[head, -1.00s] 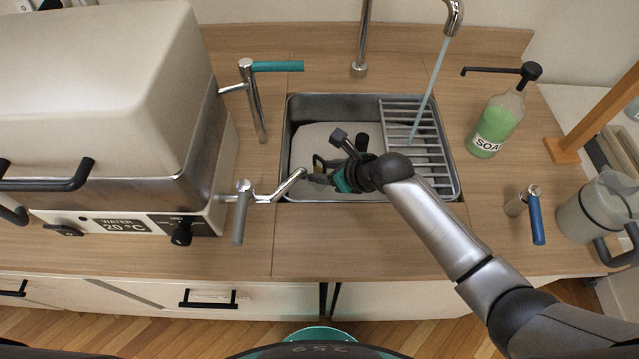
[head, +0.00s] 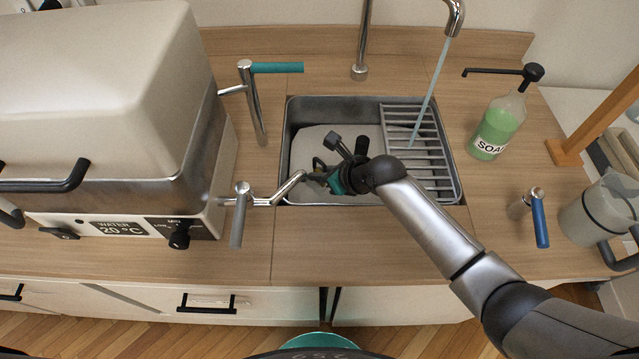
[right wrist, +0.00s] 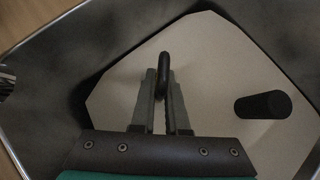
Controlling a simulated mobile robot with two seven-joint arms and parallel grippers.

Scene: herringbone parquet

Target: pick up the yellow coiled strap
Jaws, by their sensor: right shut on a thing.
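My right gripper (head: 308,177) is down inside the sink, over its left half. In the right wrist view the fingers (right wrist: 161,103) are shut on a small loop, the coiled strap (right wrist: 164,66), which stands edge-on between the tips. It looks dark there, and its yellow colour barely shows in the shade. In the head view the strap (head: 318,163) is a small curved shape at the fingertips, partly hidden by the gripper. Whether it touches the sink floor I cannot tell. My left gripper is not in view.
The metal sink (head: 288,120) has a pale floor and a rack (head: 428,150) on its right, under running water. A lever tap (head: 262,199) reaches over its left edge. A black cylinder (right wrist: 263,104) shows in the right wrist view. A soap bottle (head: 497,125) stands to the right.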

